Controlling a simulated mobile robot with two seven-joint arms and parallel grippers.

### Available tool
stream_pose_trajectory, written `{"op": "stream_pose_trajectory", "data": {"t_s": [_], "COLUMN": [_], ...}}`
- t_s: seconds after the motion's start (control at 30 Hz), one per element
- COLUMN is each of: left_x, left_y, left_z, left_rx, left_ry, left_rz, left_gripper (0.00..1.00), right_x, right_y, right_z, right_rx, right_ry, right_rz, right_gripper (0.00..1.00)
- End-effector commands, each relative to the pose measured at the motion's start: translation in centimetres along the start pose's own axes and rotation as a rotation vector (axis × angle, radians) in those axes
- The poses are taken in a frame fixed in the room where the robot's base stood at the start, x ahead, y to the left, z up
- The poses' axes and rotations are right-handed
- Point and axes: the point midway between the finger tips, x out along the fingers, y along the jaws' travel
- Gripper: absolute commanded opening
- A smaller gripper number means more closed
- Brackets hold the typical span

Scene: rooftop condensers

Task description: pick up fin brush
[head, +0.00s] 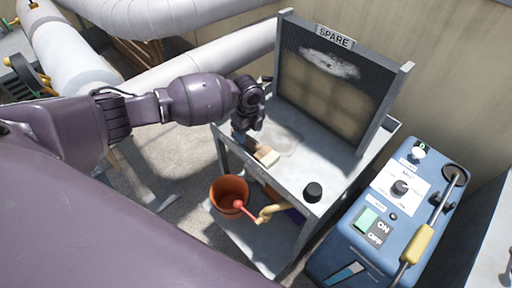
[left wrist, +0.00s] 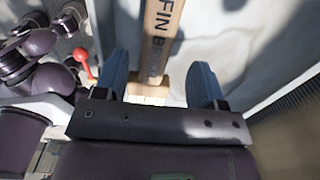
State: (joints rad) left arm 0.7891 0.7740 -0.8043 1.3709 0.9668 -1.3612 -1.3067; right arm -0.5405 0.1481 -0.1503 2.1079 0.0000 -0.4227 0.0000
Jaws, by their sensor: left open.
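The fin brush (head: 266,157) lies on the grey metal bench near its left front edge, its pale wooden end showing in the head view. In the left wrist view its wooden handle (left wrist: 160,35), lettered "FIN B…", runs up the picture between my two blue fingers. My left gripper (head: 246,135) is over the brush, its jaws open, one finger on each side of the handle with gaps showing. The wrist view also shows the open left gripper (left wrist: 159,68) close up. Part of the brush is hidden behind the gripper. My right gripper is not in view.
A framed condenser panel marked "SPARE" (head: 334,38) stands at the bench's back. A black knob (head: 313,191) sits on the bench (head: 330,169) near the front right. A terracotta pot (head: 229,192) and red-tipped valve lever (head: 239,204) are at the front. A blue machine (head: 385,222) stands right.

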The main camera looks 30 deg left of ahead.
Motion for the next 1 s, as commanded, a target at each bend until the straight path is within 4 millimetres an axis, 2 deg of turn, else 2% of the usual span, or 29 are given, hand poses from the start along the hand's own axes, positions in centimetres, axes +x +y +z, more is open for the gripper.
{"op": "stream_pose_trajectory", "data": {"t_s": [0.03, 0.23, 0.53, 0.87, 1.0], "left_x": [1.1, 3.8, 4.0, 4.0, 4.0], "left_y": [0.4, 0.6, 0.5, 0.5, 0.5], "left_z": [-0.1, -0.1, 0.0, 0.0, 0.0], "left_rx": [-0.001, -0.001, 0.0, 0.0, 0.0], "left_ry": [0.002, 0.001, 0.0, 0.0, 0.0], "left_rz": [0.007, 0.007, 0.001, 0.001, 0.001], "left_gripper": [0.64, 0.64, 0.62, 0.12, 0.1], "right_x": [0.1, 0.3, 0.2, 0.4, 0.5], "right_y": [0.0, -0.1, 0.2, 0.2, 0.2], "right_z": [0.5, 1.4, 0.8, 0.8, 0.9], "right_rx": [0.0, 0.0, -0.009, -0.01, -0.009], "right_ry": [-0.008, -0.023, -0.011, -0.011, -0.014], "right_rz": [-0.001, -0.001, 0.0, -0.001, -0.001], "right_gripper": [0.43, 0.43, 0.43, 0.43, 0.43]}}
